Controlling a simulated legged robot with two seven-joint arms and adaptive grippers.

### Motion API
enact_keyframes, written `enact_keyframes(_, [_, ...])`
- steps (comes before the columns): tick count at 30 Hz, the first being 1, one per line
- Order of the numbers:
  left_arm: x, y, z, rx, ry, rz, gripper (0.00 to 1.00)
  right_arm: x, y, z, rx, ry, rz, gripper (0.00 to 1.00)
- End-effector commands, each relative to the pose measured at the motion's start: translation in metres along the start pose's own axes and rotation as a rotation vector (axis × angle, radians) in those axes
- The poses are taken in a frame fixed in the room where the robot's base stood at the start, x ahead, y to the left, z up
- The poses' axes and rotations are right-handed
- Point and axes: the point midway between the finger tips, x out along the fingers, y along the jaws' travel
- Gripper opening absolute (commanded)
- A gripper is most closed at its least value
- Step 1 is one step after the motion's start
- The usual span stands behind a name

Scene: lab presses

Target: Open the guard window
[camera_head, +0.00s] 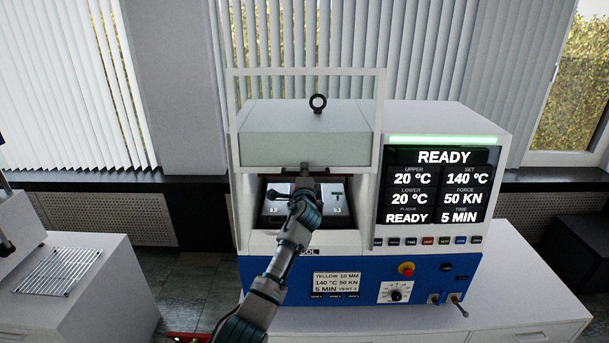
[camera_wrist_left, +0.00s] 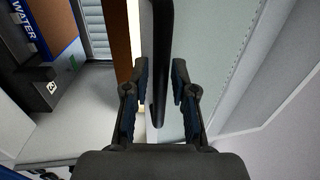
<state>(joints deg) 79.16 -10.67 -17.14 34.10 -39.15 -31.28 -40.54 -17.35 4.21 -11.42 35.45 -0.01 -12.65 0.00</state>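The guard window (camera_head: 232,92) is a white-framed clear panel on the front of the press (camera_head: 360,265). Its frame stands up above the press top, and the chamber below its lower edge is uncovered. A black bar handle (camera_head: 318,168) runs along that lower edge. My left gripper (camera_head: 302,190) is at the handle, in front of the chamber. In the left wrist view the black handle (camera_wrist_left: 161,50) passes between the two fingers, which stand apart on either side of it. Contact with the fingers is unclear. My right gripper is not in view.
The lit display (camera_head: 437,185) reads READY. Below it are a row of buttons, a red stop knob (camera_head: 406,269) and a dial (camera_head: 396,292). Dark platens (camera_head: 335,200) show inside the chamber. A side bench with a wire rack (camera_head: 57,271) stands left, across a floor gap.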

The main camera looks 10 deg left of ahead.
Motion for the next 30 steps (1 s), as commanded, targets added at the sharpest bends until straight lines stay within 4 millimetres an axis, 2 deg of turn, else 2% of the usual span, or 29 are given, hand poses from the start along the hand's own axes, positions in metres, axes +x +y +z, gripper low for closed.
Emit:
enact_keyframes(7, [0.0, 0.0, 0.0, 0.0, 0.0, 0.001, 0.39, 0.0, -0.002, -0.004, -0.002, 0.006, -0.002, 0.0])
enact_keyframes(11, [-0.002, 0.001, -0.001, -0.001, 0.0, 0.001, 0.39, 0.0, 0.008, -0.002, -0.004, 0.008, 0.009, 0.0])
enact_keyframes(17, [-0.012, 0.001, -0.001, -0.004, -0.001, -0.002, 0.39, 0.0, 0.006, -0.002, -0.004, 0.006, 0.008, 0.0])
enact_keyframes(23, [-0.038, 0.002, -0.001, -0.003, 0.001, 0.0, 0.39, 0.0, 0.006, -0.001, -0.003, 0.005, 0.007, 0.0])
enact_keyframes(30, [-0.079, 0.003, -0.001, 0.0, 0.0, 0.0, 0.39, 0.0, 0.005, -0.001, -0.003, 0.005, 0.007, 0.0])
